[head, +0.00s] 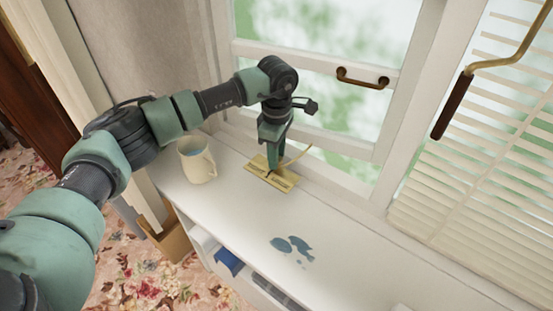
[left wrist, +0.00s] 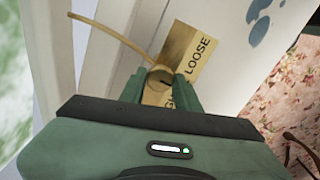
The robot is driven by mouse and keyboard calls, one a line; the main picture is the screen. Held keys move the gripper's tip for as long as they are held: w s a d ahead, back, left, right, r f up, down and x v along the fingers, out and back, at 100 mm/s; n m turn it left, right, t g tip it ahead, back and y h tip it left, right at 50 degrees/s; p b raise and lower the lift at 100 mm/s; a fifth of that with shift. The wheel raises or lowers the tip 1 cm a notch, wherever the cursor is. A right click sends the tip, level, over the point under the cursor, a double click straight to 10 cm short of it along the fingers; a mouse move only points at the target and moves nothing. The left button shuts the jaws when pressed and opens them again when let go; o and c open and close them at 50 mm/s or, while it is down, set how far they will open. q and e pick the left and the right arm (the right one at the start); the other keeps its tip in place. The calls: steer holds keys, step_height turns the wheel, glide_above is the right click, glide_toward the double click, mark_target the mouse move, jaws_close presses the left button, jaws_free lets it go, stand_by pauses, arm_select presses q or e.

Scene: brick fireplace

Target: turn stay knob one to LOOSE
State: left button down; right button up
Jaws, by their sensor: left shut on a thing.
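A brass plate (head: 284,181) lies on the white sill below the window. In the left wrist view the plate (left wrist: 181,42) shows the word LOOSE, with other lettering partly hidden by my fingers. A small round brass knob (left wrist: 160,75) with a dark mark stands on the plate. My left gripper (head: 271,165) points down over the plate. It is shut on the knob, with a finger on each side in the left wrist view (left wrist: 160,92). My gripper hides the knob in the head view. A thin curved brass rod (left wrist: 108,36) runs from beside the knob. My right gripper is not in view.
A cream jug (head: 197,160) stands on the sill left of my gripper. Blue-grey patches (head: 290,244) mark the sill in front. The window frame with its brown handle (head: 362,78) is behind. A crank handle (head: 453,106) hangs before the blind at right.

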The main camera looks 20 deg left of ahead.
arm_select(q)
steer(key=n+b, duration=0.1)
steer(key=n, duration=0.1)
steer(key=shift+f+n, duration=0.1)
steer(key=shift+n, duration=0.3)
steer(key=n+b, duration=0.1)
steer(key=n, duration=0.2)
steer(key=shift+n+b, duration=0.3)
steer(key=n+b, duration=0.1)
steer(key=n, duration=0.5)
steer(key=c, duration=1)
jaws_free()
step_height(320, 180, up, 8)
steer(key=shift+r+b, duration=0.1)
steer(key=shift+b, duration=0.65)
